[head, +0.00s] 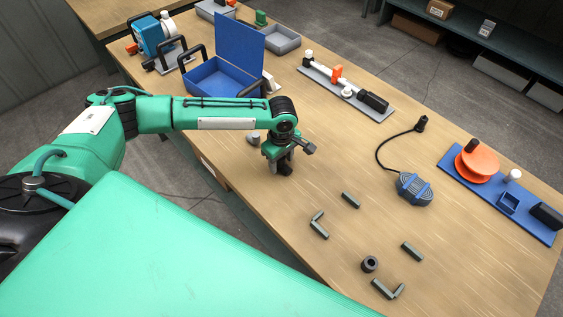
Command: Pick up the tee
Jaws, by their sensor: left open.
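My left gripper (285,168) points down over the wooden table, near its left edge, with dark fingers open. A small grey fitting (253,138) sits just left of the gripper, partly behind my arm. Grey pipe pieces lie to the right of and below the gripper: a straight one (350,200), another straight one (412,251), an angled one (318,226) and another angled one (388,290). I cannot tell which piece is the tee. Whether anything lies between the fingers is hidden. My right gripper is out of view.
A dark round collar (370,264) stands near the angled pieces. A blue-grey pedal (413,189) with a black cable lies to the right.

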